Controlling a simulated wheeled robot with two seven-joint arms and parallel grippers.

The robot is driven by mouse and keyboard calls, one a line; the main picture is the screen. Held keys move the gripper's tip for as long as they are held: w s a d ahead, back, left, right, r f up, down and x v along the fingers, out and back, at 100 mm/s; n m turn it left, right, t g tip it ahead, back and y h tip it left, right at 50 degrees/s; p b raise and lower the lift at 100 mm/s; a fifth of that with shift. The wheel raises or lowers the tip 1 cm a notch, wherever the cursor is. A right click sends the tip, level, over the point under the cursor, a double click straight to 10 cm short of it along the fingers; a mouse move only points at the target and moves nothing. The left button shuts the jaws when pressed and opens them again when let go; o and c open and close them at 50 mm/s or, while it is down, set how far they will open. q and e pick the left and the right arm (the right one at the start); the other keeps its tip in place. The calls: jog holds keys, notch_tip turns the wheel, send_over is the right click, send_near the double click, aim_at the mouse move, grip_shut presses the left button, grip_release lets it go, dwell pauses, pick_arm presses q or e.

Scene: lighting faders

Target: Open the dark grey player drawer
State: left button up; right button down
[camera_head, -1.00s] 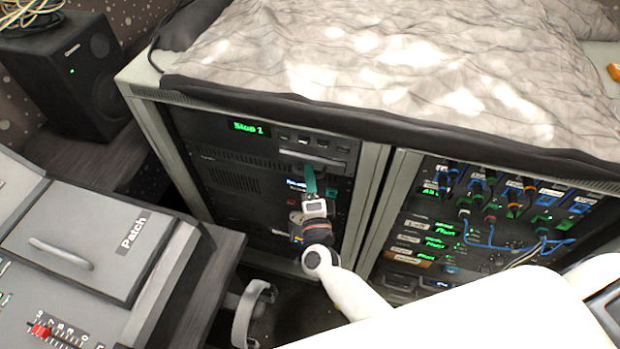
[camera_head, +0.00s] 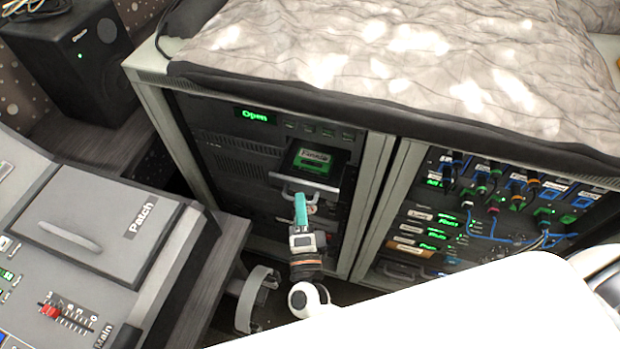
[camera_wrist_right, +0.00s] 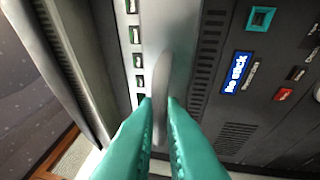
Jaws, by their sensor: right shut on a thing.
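The dark grey player (camera_head: 262,140) is in the left rack, and its green display (camera_head: 254,116) reads "Open". Its drawer (camera_head: 333,181) is pulled out toward me, with a green labelled item (camera_head: 312,161) lying in it. My right gripper (camera_head: 301,207) is at the front of the drawer with its teal fingers on the pale handle (camera_head: 286,190). In the right wrist view the two fingers (camera_wrist_right: 161,108) are closed on the curved grey handle (camera_wrist_right: 160,72). My left gripper is not in view.
The right rack (camera_head: 395,180) holds patch cables and lit displays. A mixing console (camera_head: 95,240) with a "Patch" lid stands at the left. A black speaker (camera_head: 75,65) is behind it. A rumpled cover (camera_head: 420,60) lies on top of the racks.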

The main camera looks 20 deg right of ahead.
jog(key=shift+s+a+f, duration=0.1)
jog(key=shift+s+a, duration=0.3)
jog(key=shift+s, duration=0.2)
jog(key=shift+s+a, duration=0.35)
jog(key=shift+s, duration=0.2)
jog(key=c, duration=1.5)
grip_release()
jog(key=b+v, duration=0.2)
jog(key=v, duration=1)
